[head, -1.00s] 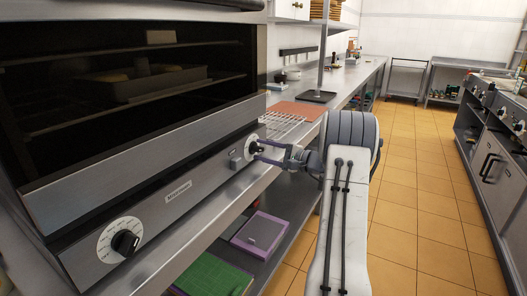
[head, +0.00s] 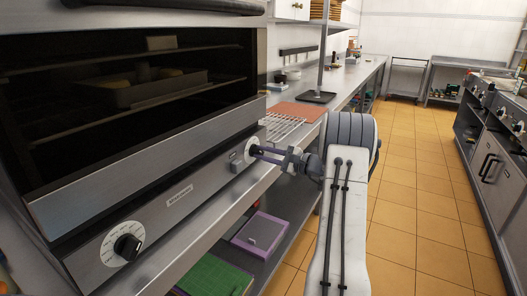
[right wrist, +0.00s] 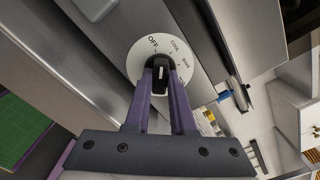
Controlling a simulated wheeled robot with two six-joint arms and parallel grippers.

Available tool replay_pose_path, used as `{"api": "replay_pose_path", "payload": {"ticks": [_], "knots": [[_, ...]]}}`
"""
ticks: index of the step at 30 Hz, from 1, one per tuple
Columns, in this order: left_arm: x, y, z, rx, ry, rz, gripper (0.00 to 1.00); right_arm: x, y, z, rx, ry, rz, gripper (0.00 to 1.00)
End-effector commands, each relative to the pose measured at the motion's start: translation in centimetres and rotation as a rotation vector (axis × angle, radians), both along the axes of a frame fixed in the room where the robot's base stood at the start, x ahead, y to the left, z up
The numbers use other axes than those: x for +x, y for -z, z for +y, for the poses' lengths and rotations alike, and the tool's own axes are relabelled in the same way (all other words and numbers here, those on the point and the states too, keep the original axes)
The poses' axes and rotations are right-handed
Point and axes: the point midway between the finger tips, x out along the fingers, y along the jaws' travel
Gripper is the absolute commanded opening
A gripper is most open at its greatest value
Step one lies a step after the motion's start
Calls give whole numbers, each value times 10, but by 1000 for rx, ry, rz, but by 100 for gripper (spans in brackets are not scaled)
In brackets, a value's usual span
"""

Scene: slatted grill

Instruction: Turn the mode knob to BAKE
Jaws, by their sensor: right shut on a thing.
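The mode knob (head: 254,150) is at the right end of the oven's front panel, with a white dial around it. In the right wrist view the black knob (right wrist: 160,74) stands in the middle of the dial, between my purple fingers. The dial (right wrist: 145,55) reads OFF near the top, with more labels to its right, one seemingly BAKE. The knob's white line points up, close to OFF. My right gripper (head: 260,152) is shut on the knob; it also shows in the right wrist view (right wrist: 160,88). My left gripper is not in view.
A second black knob (head: 127,246) with a white dial is at the panel's lower left. The oven's glass door (head: 130,90) is closed above. A wire rack (head: 282,126) and an orange board (head: 297,111) lie on the counter behind. The tiled floor (head: 420,200) is clear at the right.

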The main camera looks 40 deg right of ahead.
Motion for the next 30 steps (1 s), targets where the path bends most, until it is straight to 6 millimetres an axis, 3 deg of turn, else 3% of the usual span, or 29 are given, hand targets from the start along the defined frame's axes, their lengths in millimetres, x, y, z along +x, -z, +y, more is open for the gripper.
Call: {"api": "replay_pose_path", "payload": {"ticks": [30], "knots": [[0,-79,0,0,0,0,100,-1,-3,1,881,-1,365,0]]}}
